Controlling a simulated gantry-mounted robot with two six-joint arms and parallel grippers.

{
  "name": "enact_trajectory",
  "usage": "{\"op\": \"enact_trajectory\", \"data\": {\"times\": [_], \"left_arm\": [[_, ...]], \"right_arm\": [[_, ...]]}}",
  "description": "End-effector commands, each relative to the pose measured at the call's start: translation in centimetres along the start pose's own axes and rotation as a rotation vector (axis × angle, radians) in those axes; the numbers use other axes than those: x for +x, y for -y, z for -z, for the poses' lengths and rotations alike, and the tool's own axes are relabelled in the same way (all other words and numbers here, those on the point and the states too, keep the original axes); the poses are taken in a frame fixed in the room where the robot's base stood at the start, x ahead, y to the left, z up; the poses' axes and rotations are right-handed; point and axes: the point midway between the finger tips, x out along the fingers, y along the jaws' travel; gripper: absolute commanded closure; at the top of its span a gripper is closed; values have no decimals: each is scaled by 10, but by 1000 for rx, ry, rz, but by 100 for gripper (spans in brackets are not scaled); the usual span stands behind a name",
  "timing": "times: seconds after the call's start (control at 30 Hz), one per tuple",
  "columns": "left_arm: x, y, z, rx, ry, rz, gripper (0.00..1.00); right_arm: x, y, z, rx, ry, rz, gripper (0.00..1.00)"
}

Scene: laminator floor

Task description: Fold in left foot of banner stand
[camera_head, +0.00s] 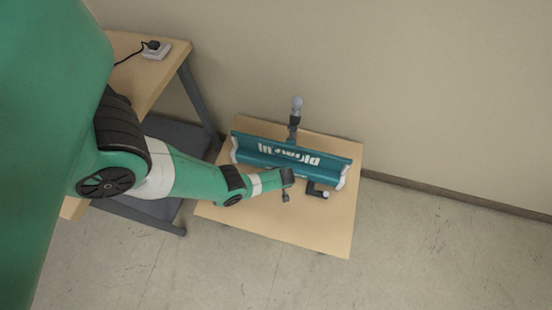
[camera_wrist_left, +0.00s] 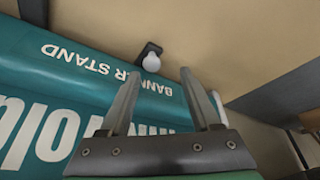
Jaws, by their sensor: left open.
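The banner stand (camera_head: 262,148) is a long teal case with white lettering and pale end caps, lying on a low wooden table. A dark foot with a pale rounded tip (camera_head: 296,104) sticks out past its back edge. A second dark foot with a pale knob (camera_head: 318,190) lies at its front edge, near the right end. My left gripper (camera_head: 286,197) is at the front of the case, left of this second foot. In the left wrist view its fingers (camera_wrist_left: 159,73) are open and empty, with a dark foot and white knob (camera_wrist_left: 152,63) just beyond the tips.
The low table (camera_head: 310,235) has bare wood in front of the stand. A workbench (camera_head: 145,75) with a white box and black cable stands at the left. A plain wall is behind, and open floor (camera_head: 430,255) lies to the right.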

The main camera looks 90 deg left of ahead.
Motion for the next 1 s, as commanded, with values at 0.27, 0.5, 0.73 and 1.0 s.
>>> {"op": "enact_trajectory", "data": {"times": [0.27,0.5,0.73,1.0], "left_arm": [[-64,0,4,1,0,0,36],[-74,0,1,-1,0,1,36],[-73,0,0,-1,0,1,36],[-73,0,0,-1,0,1,36]], "right_arm": [[47,0,44,0,-1,0,50],[55,0,51,0,0,0,50],[54,0,50,0,0,0,50],[54,0,50,0,0,0,50]]}}
